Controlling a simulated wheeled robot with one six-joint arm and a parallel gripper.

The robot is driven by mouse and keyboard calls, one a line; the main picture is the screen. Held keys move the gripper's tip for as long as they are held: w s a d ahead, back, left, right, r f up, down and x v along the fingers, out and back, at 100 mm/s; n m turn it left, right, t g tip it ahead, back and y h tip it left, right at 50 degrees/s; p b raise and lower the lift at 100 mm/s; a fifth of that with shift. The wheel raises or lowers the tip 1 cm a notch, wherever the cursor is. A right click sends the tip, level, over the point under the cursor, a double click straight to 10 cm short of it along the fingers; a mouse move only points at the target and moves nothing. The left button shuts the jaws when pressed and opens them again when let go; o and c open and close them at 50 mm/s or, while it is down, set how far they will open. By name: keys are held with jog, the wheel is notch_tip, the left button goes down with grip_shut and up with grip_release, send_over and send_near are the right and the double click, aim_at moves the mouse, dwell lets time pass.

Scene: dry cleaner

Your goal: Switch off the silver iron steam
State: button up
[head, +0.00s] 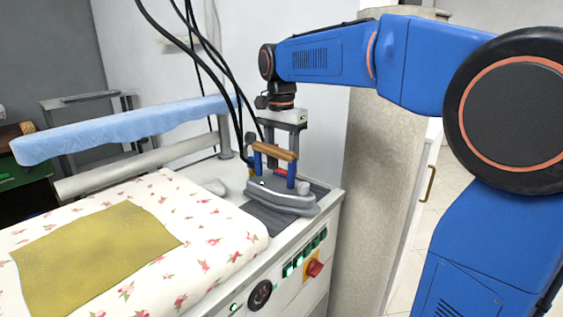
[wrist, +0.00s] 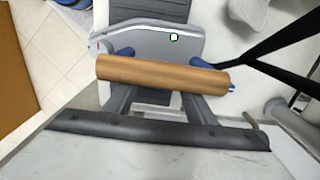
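The silver iron (head: 282,203) rests on a dark grey pad at the right end of the ironing station. It has a wooden handle (head: 275,151) on blue posts, and the handle crosses the middle of the wrist view (wrist: 160,74). A small green-and-white square (wrist: 173,37) shows on the iron's top; I cannot tell whether it is the steam switch. My gripper (head: 283,138) points down just behind the handle. Its two fingers are apart, with nothing seen between them, and their tips are partly hidden by the handle. I cannot tell whether they touch it.
A dark rest pad (head: 275,223) lies under the iron. Black cables (head: 200,55) hang behind it. A padded board with flowered cover (head: 205,215) and mustard cloth (head: 95,255) fills the left. A blue sleeve board (head: 130,130) stands behind. A red knob (head: 314,268) is on the front panel.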

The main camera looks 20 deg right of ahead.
aim_at(281, 171)
notch_tip(281, 171, up, 17)
jog(key=shift+r, duration=0.2)
dwell(0.7)
